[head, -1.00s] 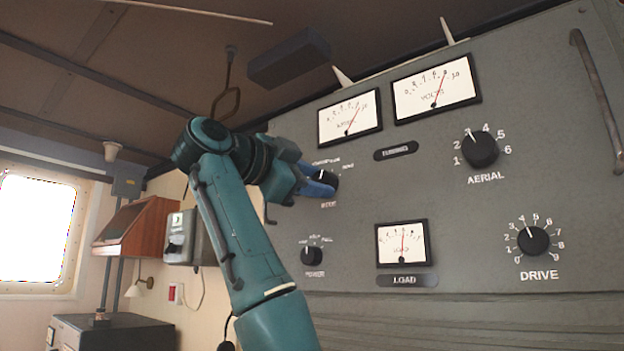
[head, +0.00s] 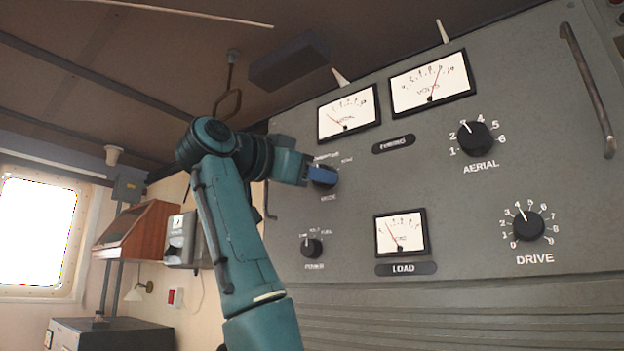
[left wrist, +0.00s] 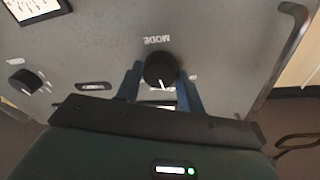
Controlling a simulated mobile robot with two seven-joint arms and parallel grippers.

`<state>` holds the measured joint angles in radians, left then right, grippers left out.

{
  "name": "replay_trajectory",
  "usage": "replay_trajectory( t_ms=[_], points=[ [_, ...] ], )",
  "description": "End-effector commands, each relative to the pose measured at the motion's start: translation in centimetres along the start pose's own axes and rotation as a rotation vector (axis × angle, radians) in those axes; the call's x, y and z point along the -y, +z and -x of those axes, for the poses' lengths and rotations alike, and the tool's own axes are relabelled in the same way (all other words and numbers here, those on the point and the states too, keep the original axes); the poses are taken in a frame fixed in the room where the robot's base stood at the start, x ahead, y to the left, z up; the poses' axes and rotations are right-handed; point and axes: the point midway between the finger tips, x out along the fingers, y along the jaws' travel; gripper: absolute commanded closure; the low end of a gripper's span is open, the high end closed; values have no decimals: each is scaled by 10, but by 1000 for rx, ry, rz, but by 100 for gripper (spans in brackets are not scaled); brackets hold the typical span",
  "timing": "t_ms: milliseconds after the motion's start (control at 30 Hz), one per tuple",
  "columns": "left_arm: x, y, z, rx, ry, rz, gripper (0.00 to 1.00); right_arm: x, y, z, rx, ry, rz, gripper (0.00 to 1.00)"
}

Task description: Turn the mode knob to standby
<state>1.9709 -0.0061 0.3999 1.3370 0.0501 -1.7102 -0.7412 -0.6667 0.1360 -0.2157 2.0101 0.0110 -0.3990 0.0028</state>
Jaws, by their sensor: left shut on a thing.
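A white pointer line shows on the knob in the left wrist view. The labels around the knob are too small or hidden to read fully. My right gripper is not in view.
The power knob (head: 312,248) is just below. The aerial knob (head: 477,138) and drive knob (head: 529,231) are to the right. Meters such as the load meter (head: 401,233) sit on the panel. A metal handle (head: 588,90) stands out at the right edge.

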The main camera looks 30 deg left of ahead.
Motion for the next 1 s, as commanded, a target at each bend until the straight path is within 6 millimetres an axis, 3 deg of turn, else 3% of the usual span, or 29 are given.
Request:
replay_trajectory(
  t_ms=[333, 833, 867, 1000],
  points=[
    [-1, 2, -1, -6, -12, 139, 85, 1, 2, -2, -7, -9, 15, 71],
    [-1, 2, -1, -8, -14, 159, 85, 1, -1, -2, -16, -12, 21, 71],
    [-1, 2, -1, -8, -14, 159, 61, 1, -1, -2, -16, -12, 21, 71],
    [-1, 1, -1, -9, -14, 159, 50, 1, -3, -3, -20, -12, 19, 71]
  ],
)
